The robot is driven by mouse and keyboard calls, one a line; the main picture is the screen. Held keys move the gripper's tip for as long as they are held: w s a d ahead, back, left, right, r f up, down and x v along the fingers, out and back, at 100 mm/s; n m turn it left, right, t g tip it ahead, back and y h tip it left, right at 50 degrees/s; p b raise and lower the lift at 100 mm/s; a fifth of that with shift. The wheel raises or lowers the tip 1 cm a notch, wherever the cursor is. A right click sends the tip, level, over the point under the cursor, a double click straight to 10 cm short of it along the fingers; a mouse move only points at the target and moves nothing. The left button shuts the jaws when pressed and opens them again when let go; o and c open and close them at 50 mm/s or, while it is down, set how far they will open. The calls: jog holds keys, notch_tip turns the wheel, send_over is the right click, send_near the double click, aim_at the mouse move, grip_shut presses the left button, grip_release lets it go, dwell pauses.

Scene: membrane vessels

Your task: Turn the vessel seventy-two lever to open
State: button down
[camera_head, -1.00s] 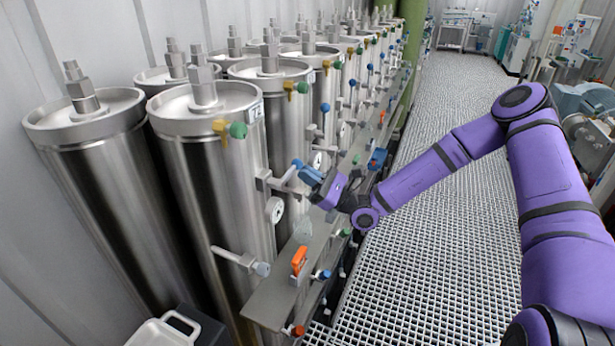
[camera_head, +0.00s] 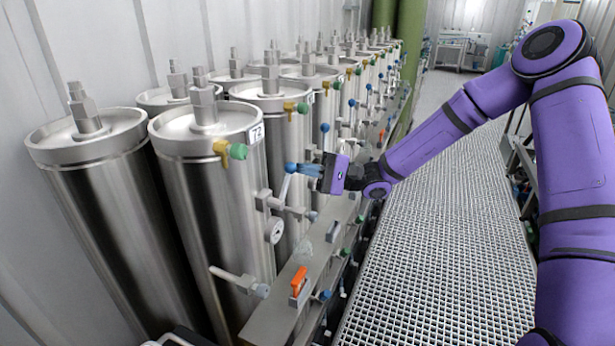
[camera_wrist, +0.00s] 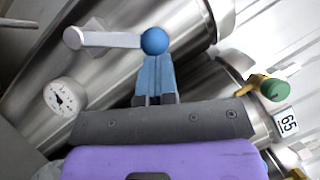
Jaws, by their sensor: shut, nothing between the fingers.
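Vessel seventy-two (camera_head: 185,190) is the large steel cylinder at the front, with a "72" label (camera_head: 257,133) near its top. A grey lever (camera_head: 285,188) with a blue ball knob (camera_head: 290,168) stands nearly upright from a valve on its right side. The knob also shows in the wrist view (camera_wrist: 154,40), with its grey arm running left. My gripper (camera_head: 308,169) reaches from the right, its blue fingers shut and empty. In the wrist view the fingertips (camera_wrist: 155,62) are right at the knob; exact contact is hard to tell.
A gauge (camera_head: 275,230) sits just below the valve. A grey rail (camera_head: 285,312) with an orange lever (camera_head: 299,281) runs alongside. A neighbouring vessel carries a "65" label (camera_wrist: 287,123). The grating walkway (camera_head: 425,250) is clear.

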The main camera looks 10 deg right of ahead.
jog(key=s+a+r+n+g+h, duration=0.1)
jog(key=s+a+r+n+h, duration=0.2)
jog(key=n, duration=0.4)
jog(key=shift+s+r+h, duration=0.6)
jog(key=shift+s+h, duration=0.1)
